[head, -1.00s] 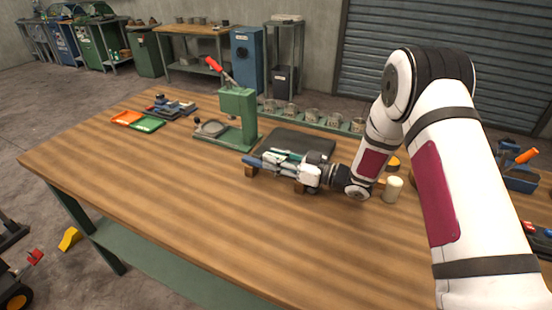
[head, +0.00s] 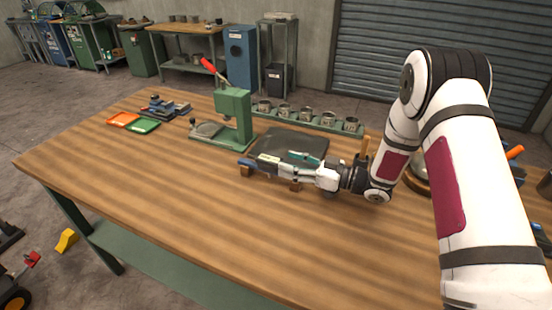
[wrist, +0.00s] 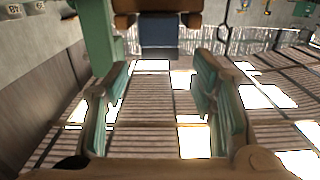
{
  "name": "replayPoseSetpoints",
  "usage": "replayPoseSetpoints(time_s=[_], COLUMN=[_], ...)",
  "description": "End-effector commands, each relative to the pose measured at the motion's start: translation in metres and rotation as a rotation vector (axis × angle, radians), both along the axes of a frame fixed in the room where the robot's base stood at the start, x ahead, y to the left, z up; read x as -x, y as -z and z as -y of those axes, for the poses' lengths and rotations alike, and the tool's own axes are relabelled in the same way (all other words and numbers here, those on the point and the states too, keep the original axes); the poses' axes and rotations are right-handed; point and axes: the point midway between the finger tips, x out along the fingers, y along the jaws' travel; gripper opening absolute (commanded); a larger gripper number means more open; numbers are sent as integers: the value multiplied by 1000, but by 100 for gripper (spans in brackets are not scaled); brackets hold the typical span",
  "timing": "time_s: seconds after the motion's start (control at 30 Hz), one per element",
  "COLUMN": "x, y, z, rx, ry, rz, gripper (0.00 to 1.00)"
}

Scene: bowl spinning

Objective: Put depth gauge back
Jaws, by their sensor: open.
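The depth gauge appears to be the blue-grey bar (head: 245,163) lying across small wooden blocks (head: 296,186) on the bench; my gripper hides part of it. In the wrist view a blue-grey piece (wrist: 158,36) with brown wood beside it, likely the same gauge and its rest, shows just beyond the fingertips. My gripper (head: 302,156) is low over the bench by the blocks, and a teal pad shows against the dark mat. In the wrist view my gripper (wrist: 161,75) is open, its teal-padded fingers apart with nothing between them.
A green press (head: 236,118) with a red lever stands behind and left of the gauge. A dark mat (head: 290,140) lies behind my gripper. A green rack (head: 305,118) of several cups lines the back edge. Orange (head: 123,119) and green trays lie far left. The front of the bench is clear.

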Motion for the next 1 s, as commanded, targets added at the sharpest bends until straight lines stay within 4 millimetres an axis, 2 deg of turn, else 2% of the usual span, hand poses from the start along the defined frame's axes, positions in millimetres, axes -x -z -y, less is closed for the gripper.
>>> replayPoseSetpoints(time_s=[0.1,0.3,0.67,0.77,0.83,1.0], x=[8,16,15,3,-10,-46], y=[-2,-2,-5,-16,-30,-84], z=[23,44,50,52,56,82], rx=[-1,-2,12,61,122,325], ry=[3,1,12,55,114,342], rz=[0,2,9,27,46,81], gripper=[51,51,51,51,51,51])
